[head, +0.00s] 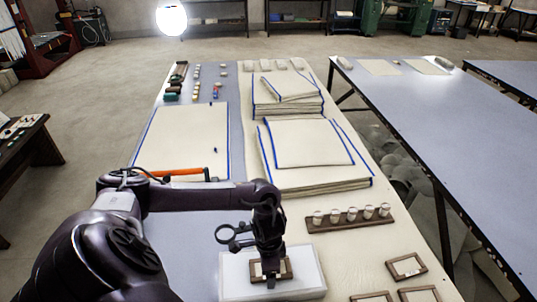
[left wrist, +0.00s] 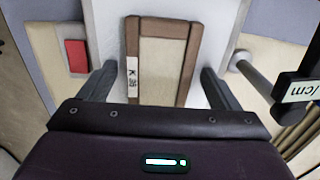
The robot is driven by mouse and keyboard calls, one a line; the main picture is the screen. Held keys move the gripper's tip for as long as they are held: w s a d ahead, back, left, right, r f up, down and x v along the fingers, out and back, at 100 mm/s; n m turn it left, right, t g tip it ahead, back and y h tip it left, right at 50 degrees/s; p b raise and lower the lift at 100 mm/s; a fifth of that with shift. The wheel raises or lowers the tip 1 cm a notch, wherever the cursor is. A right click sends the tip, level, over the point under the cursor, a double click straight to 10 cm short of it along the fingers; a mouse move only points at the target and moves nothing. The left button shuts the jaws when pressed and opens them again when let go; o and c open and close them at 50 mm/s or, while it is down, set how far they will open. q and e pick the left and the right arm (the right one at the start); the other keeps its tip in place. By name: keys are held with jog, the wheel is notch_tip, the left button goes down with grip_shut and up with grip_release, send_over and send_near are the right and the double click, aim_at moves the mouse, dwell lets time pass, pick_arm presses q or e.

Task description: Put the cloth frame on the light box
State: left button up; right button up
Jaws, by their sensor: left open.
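A small brown wooden cloth frame (head: 286,268) with pale cloth lies over the white light box (head: 309,262) at the bottom middle of the head view. In the left wrist view the cloth frame (left wrist: 190,60) carries a white label reading K 35, and the light box (left wrist: 223,20) shows around it. My left gripper (left wrist: 158,88) is open, with one finger on each side of the frame and a gap visible on both sides. In the head view the left gripper (head: 269,272) is directly above the frame and hides part of it. My right gripper is not in view.
More small frames (head: 405,266) lie at the lower right. A rack of several small jars (head: 350,218) stands behind them. Stacked cloths (head: 312,150) and an orange-handled tool (head: 178,173) lie farther back.

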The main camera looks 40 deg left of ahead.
pick_arm(q)
notch_tip(320, 180, up, 7)
jog(key=shift+w+f, duration=0.15)
notch_tip(320, 180, up, 6)
jog(key=p, duration=0.2)
jog(key=shift+f+p, duration=0.15)
jog(key=shift+p, duration=0.15)
